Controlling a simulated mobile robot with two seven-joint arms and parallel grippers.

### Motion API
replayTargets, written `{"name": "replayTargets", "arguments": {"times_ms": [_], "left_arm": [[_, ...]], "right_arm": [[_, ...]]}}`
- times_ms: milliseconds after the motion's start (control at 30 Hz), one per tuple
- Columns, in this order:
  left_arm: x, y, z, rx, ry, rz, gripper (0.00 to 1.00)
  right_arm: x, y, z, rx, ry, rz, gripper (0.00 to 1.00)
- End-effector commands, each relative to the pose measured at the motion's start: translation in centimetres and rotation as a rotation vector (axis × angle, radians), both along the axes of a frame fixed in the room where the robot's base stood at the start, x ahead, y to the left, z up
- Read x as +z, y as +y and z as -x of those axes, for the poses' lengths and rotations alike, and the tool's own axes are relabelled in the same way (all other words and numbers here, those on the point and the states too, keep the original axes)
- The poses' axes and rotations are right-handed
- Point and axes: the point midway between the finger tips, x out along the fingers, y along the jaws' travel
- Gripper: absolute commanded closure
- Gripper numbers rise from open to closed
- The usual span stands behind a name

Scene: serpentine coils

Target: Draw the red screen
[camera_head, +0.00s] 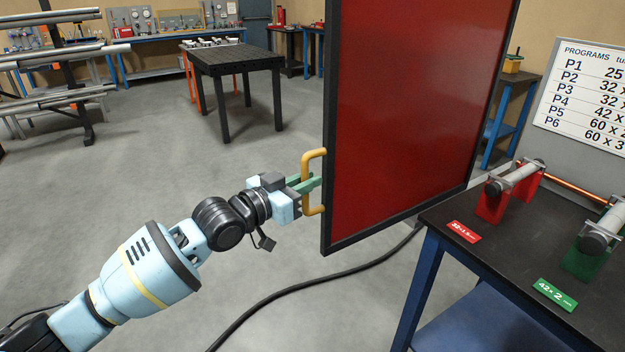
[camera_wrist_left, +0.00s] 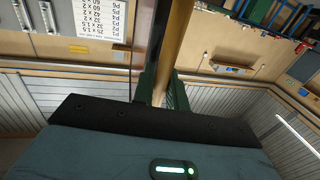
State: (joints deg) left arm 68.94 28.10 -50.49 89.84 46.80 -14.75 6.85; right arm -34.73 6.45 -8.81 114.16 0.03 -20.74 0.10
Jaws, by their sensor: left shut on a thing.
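The red screen (camera_head: 410,110) is a tall red panel in a dark frame, standing upright in the middle of the head view. A yellow handle (camera_head: 307,180) sticks out from its left edge. My left gripper (camera_head: 308,184) is shut on this handle, its green fingers at the handle's upright bar. In the left wrist view, the fingers (camera_wrist_left: 160,95) close around a yellow-brown bar that runs upward. My right gripper is not in view.
A dark workbench (camera_head: 450,215) with blue legs stands right of the screen, holding tube fixtures. A black cable (camera_head: 290,288) crosses the floor. A black table (camera_head: 235,60) stands behind, and a tube rack (camera_head: 60,90) is at left.

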Motion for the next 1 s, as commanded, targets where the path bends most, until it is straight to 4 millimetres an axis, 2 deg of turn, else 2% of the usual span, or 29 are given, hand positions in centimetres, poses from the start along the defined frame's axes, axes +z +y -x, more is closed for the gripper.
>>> {"name": "replayTargets", "arguments": {"times_ms": [600, 633, 767, 1000], "left_arm": [[-0.03, 0.45, 0.29, 0.000, 0.001, 0.001, 1.00], [-0.03, 0.45, 0.29, 0.000, 0.001, 0.001, 0.84], [-0.02, 0.43, 0.29, 0.000, 0.001, 0.001, 0.68], [0.02, 0.43, 0.29, 0.000, 0.000, 0.001, 0.68]], "right_arm": [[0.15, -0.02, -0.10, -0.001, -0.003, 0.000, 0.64], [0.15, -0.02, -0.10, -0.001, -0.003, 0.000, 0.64], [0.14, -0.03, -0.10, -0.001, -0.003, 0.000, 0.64], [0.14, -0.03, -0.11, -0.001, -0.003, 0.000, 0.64]]}}
